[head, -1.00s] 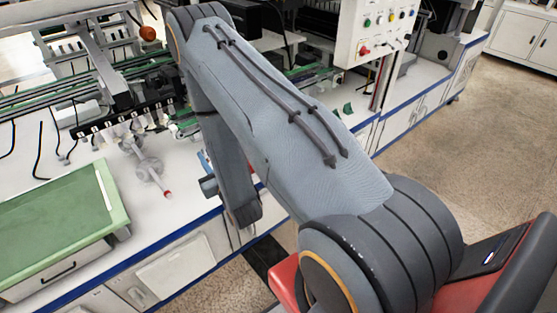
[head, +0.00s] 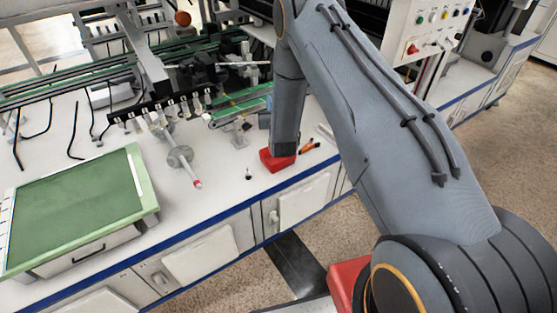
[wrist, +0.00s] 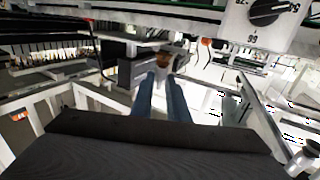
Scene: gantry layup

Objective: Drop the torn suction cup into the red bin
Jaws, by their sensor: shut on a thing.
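My gripper (wrist: 160,76) shows in the wrist view as two blue fingers. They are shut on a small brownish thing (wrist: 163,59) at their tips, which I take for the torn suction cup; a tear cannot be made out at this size. In the head view my gripper is hidden by my own arm. The red bin (head: 277,161) stands on the white bench near its front edge, with my arm in front of part of it. I cannot make out the red bin in the wrist view.
A small dark piece (head: 249,175) lies on the bench left of the bin, and an orange-handled tool (head: 310,147) lies to its right. A green-topped case (head: 80,205) is at left. A rail of pale cups (head: 165,107) and a grey rod (head: 180,157) are behind.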

